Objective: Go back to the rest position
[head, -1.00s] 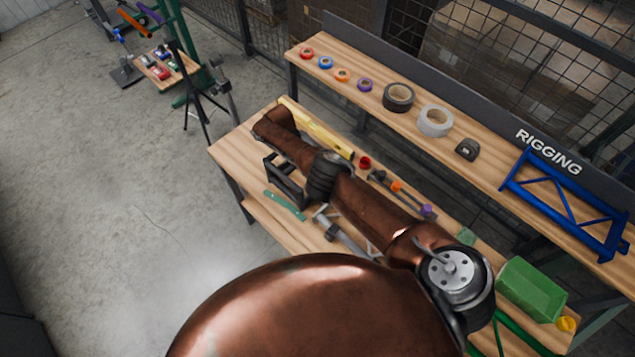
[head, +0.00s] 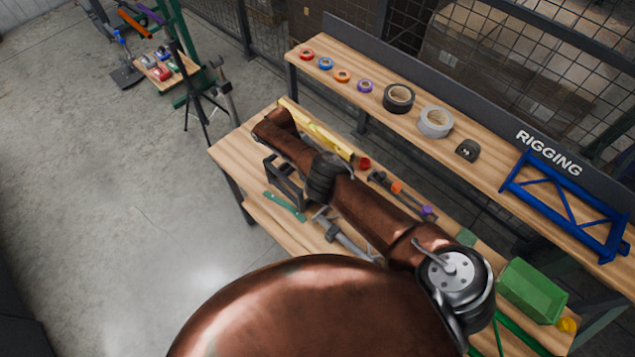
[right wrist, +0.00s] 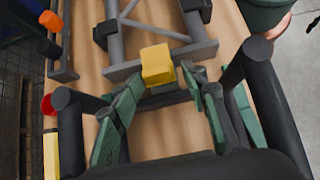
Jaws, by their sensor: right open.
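My right arm reaches over the front wooden bench (head: 228,152) in the head view and hides part of it. In the right wrist view my right gripper (right wrist: 163,92) is open, with its green-padded fingers spread. A yellow block (right wrist: 156,64) shows just beyond and between the fingertips, against a grey metal frame (right wrist: 165,50). I cannot tell whether the fingers touch it; they are not closed on it. My left gripper is in neither view.
Tape rolls (head: 398,97) and a blue frame (head: 565,205) lie on the back shelf.

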